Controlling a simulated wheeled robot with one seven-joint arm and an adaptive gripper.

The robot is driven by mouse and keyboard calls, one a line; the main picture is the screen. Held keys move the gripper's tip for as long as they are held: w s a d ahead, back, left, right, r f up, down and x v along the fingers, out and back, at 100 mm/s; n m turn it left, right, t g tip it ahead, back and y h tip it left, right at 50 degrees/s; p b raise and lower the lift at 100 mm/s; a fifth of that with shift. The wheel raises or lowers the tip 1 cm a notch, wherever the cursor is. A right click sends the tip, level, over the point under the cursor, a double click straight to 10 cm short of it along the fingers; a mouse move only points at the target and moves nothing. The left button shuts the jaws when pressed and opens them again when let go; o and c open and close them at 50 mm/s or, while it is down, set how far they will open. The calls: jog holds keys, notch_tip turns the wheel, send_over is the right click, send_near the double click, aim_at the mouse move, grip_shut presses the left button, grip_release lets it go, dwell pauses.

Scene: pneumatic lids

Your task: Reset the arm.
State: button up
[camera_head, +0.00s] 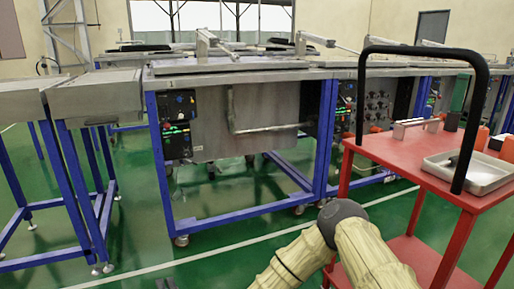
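My arm (345,245) rises from the bottom edge of the head view, right of centre. Two beige-covered links meet at a dark grey rounded joint, so the arm is bent there. The arm is in front of the red cart's left side and the green floor. My gripper is outside the picture, so its opening and anything in it are hidden.
A steel workbench (265,120) with blue legs and control panels stands ahead. Steel tables (95,95) stand at left. A red cart (400,160) with a black handle (475,110) and a metal tray (480,180) stands close at right. Green floor (150,235) is clear at lower left.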

jog(key=s+d+f+n+g+h+p, duration=0.1)
jog(key=s+d+n+g+h+p, duration=0.1)
jog(key=s+d+n+g+p, duration=0.65)
jog(key=s+d+n+g+h+p, duration=0.15)
jog(key=s+d+p, duration=0.45)
jog(key=d+p, duration=0.65)
jog(key=s+d+r+n+g+h+p, duration=0.1)
jog(key=s+d+r+p, duration=0.3)
jog(key=d, duration=0.5)
jog(key=s+d+r+n+g+h+p, duration=0.2)
jog(key=s+d+r+p, duration=0.3)
jog(key=d, duration=0.5)
jog(key=s+d+r+n+g+h+p, duration=0.2)
jog(key=s+d+r+p, duration=0.3)
jog(key=s+d, duration=0.3)
jog(key=shift+d+r+g+h+p, duration=0.2)
jog(key=shift+d+g+h+p, duration=0.45)
jog(key=shift+p, duration=0.25)
